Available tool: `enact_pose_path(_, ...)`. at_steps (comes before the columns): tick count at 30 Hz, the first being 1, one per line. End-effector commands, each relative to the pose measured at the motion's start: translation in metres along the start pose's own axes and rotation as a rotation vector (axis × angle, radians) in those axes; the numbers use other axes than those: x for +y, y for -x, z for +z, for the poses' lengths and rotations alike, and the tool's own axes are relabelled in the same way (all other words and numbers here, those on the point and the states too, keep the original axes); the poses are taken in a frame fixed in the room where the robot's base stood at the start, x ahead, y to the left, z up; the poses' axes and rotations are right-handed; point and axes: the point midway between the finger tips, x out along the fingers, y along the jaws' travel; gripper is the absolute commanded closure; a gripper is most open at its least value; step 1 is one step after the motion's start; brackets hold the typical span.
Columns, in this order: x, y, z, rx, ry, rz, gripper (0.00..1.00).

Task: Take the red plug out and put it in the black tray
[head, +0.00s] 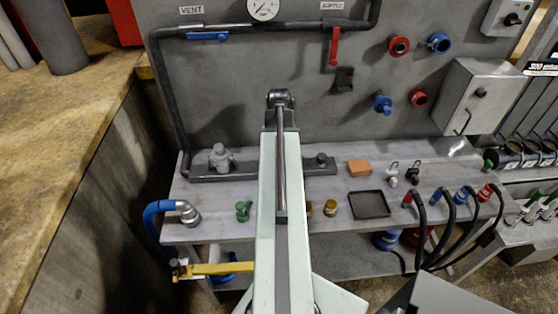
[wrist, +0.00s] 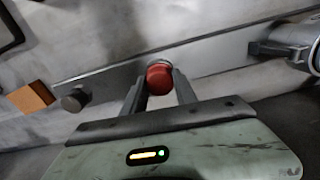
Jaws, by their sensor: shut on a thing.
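The red plug (wrist: 159,79) shows in the wrist view between the two fingers of my gripper (wrist: 160,74), which is shut on it. The plug is at the middle of a grey bar (wrist: 215,58); I cannot tell whether it is still seated there. In the head view my own arm hides the gripper, the plug and the middle of the bar (head: 205,177). The black tray (head: 369,204) lies flat and empty on the bench, right of my arm. A dark frame (wrist: 10,32) at the wrist view's upper left may be its rim.
A grey valve (head: 221,157) and a round fitting (head: 321,160) stand on the bar's ends. An orange block (head: 359,167) lies behind the tray. Black hoses (head: 445,215) stand right of it. A yellow cap (head: 330,207) and green fitting (head: 243,210) are at the front.

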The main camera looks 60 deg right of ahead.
Motion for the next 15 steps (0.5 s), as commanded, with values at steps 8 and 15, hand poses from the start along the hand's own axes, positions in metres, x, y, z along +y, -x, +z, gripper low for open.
enact_pose_path(8,0.0002,0.0002,0.0001,-0.001,0.395,0.0,1.0)
enact_pose_path(15,0.0002,0.0002,0.0001,-0.001,0.437,0.0,1.0)
